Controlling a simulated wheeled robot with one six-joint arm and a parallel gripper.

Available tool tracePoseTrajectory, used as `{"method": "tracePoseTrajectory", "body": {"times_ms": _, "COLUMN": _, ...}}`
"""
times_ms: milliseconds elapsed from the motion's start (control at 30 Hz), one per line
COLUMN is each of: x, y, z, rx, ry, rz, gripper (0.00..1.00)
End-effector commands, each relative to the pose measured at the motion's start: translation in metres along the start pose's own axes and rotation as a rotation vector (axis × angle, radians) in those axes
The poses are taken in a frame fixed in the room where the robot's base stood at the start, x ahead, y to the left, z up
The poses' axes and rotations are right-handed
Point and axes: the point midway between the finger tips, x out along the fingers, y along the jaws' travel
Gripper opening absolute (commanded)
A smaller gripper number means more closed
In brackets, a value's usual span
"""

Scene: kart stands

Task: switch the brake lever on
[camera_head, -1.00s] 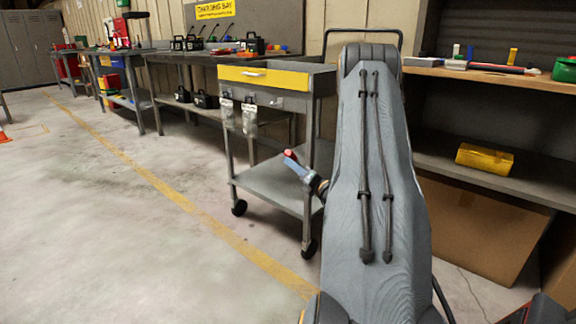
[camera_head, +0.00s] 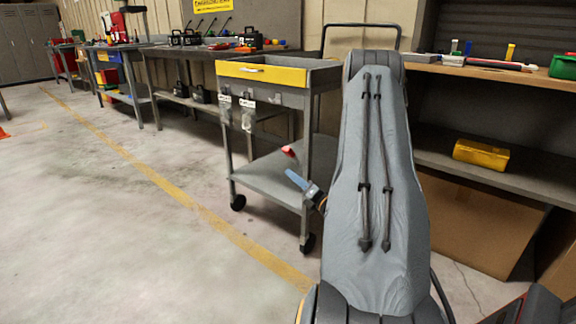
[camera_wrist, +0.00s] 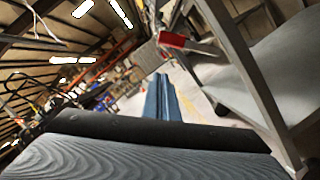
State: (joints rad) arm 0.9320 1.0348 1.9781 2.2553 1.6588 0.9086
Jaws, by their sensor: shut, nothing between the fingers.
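A red-ended lever (camera_head: 288,151), which looks like the brake lever, stands at the side of the grey cart (camera_head: 270,183), between its drawer and lower shelf. In the wrist view its red handle (camera_wrist: 174,41) shows beside a cart leg, near the top. My gripper (camera_head: 292,174) has blue fingers and is shut and empty. It is just below the red end, with a small gap in the picture; its exact depth is unclear. The blue fingers (camera_wrist: 160,78) also show in the wrist view, pointing towards the lever. The lever's base is hidden, so I cannot tell its setting.
The cart has a yellow drawer front (camera_head: 262,74), hanging tags (camera_head: 247,114) and black wheels. My arm covers its right side. Workbenches line the back.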

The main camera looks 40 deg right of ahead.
Motion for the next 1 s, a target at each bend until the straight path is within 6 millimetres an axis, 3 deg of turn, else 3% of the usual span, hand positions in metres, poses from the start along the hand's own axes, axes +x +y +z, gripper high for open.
{"method": "tracePoseTrajectory", "body": {"times_ms": 100, "x": -0.024, "y": 0.002, "z": 0.000, "rx": 0.003, "ry": 0.001, "rz": -0.002, "gripper": 0.00}}
{"method": "tracePoseTrajectory", "body": {"times_ms": 333, "x": -0.050, "y": 0.002, "z": -0.001, "rx": 0.002, "ry": 0.002, "rz": 0.000, "gripper": 0.00}}
{"method": "tracePoseTrajectory", "body": {"times_ms": 1000, "x": -0.055, "y": 0.001, "z": -0.002, "rx": 0.001, "ry": 0.002, "rz": 0.001, "gripper": 0.00}}
